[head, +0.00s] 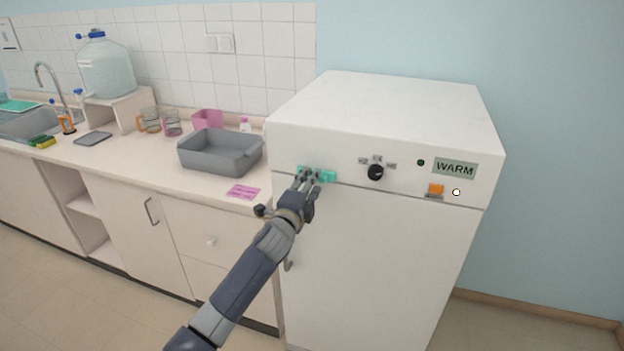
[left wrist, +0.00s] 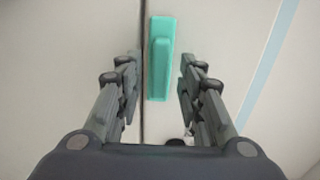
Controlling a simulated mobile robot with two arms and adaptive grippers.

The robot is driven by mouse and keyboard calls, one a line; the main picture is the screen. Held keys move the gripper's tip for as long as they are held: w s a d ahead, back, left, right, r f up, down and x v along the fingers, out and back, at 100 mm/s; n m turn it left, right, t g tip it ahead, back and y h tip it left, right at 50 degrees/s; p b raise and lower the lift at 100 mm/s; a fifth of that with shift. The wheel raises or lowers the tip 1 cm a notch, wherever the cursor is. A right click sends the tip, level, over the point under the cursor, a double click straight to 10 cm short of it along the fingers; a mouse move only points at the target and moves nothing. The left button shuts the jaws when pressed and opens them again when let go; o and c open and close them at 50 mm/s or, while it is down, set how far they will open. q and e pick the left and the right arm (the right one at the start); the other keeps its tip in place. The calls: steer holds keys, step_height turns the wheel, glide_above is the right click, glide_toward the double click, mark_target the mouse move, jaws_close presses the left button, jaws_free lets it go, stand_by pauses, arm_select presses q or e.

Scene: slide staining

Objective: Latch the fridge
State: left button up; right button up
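The white fridge (head: 390,250) stands at the right of the counter, its door closed against the panel above with a thin dark seam. A teal latch (head: 327,176) lies along that seam at the upper left of the front. My left gripper (head: 306,176) is at the latch and partly covers it. In the left wrist view the teal latch (left wrist: 161,55) lies lengthwise between the two spread fingers of my left gripper (left wrist: 160,66), with visible gaps on both sides. My right gripper is not in view.
The fridge panel carries a black knob (head: 375,173), an orange switch (head: 436,189) and a WARM display (head: 455,169). On the counter left of the fridge are a grey tub (head: 219,158), a pink note (head: 243,191) and a pink box (head: 207,119).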

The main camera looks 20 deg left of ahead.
arm_select(q)
steer(key=shift+w, duration=0.95)
jaws_close()
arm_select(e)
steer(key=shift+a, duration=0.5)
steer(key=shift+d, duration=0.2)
